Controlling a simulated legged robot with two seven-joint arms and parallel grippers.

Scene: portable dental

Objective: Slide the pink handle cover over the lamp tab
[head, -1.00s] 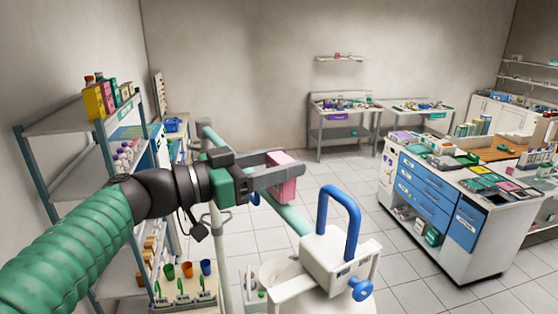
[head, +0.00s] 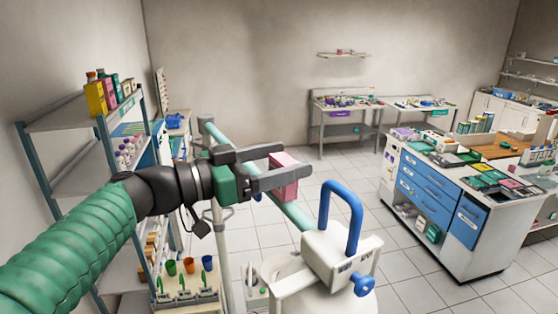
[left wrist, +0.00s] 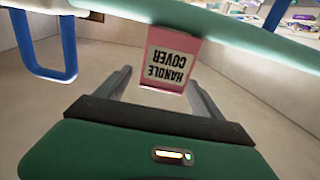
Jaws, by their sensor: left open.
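The pink handle cover (head: 284,172) sits against the green lamp arm (head: 222,141) in the head view. In the left wrist view the cover (left wrist: 168,62) shows its white "HANDLE COVER" label, upside down, and meets the edge of the green arm (left wrist: 225,28). The lamp tab is not visible; I cannot tell whether the cover hides it. My left gripper (head: 296,159) is open, its two grey fingers spread on either side of the cover. The left wrist view shows a gap between the fingers (left wrist: 158,80) and the cover. My right gripper is not in view.
A white unit with a blue loop handle (head: 340,250) stands close on the right. A shelf rack (head: 75,125) with bottles is at the left, with cups (head: 188,265) below. A cabinet with blue drawers (head: 430,190) is farther right. Open tiled floor lies between.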

